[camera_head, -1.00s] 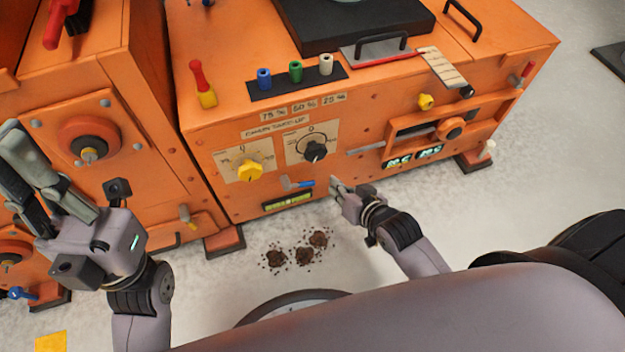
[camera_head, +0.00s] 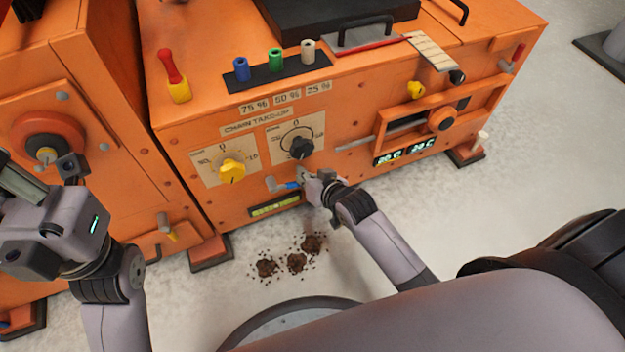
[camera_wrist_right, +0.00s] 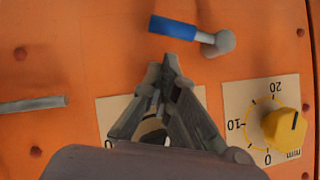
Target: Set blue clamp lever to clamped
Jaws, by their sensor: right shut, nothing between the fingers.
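The blue clamp lever (camera_head: 291,185) is on the front face of the orange machine, below the dials. Its grey pivot is at the left and its blue handle points right. In the right wrist view the blue clamp lever (camera_wrist_right: 172,27) lies just beyond the fingertips. My right gripper (camera_head: 304,176) is at the right end of the handle; in its wrist view the right gripper (camera_wrist_right: 169,62) is shut and empty, its tips close to the blue handle. Whether they touch I cannot tell. My left gripper (camera_head: 22,182) is at the left edge, its fingers partly cut off.
A yellow knob (camera_head: 231,170) and a black knob (camera_head: 300,147) sit above the lever. A yellow-green level gauge (camera_head: 274,205) is just below it. Brown dirt piles (camera_head: 296,262) lie on the floor. A grey rod (camera_wrist_right: 32,104) sticks out at left in the wrist view.

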